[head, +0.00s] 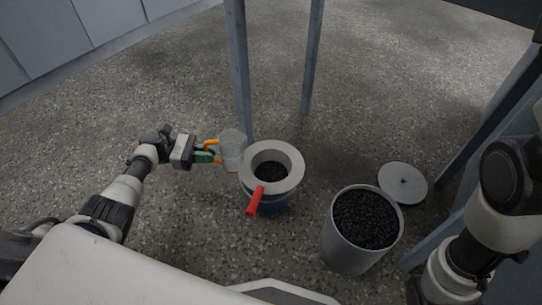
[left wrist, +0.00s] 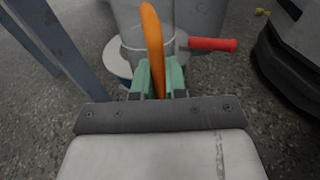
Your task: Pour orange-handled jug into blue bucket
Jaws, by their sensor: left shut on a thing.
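The clear jug (head: 232,151) with the orange handle (head: 211,143) is held beside and slightly above the left rim of the blue bucket (head: 268,202). It looks roughly upright; I cannot make out any contents. My left gripper (head: 206,153) is shut on the orange handle, which also shows between the green fingers in the left wrist view (left wrist: 152,45). A wide grey ring (head: 288,159) with a red handle (head: 255,200) sits on top of the bucket, with dark granules (head: 271,171) inside its opening. My right arm is at the right edge; its gripper is out of view.
A grey bin (head: 345,250) full of black granules stands right of the bucket. A round grey lid (head: 403,183) lies on the floor beside it. Metal legs (head: 241,70) stand behind the bucket. The speckled floor to the left is clear.

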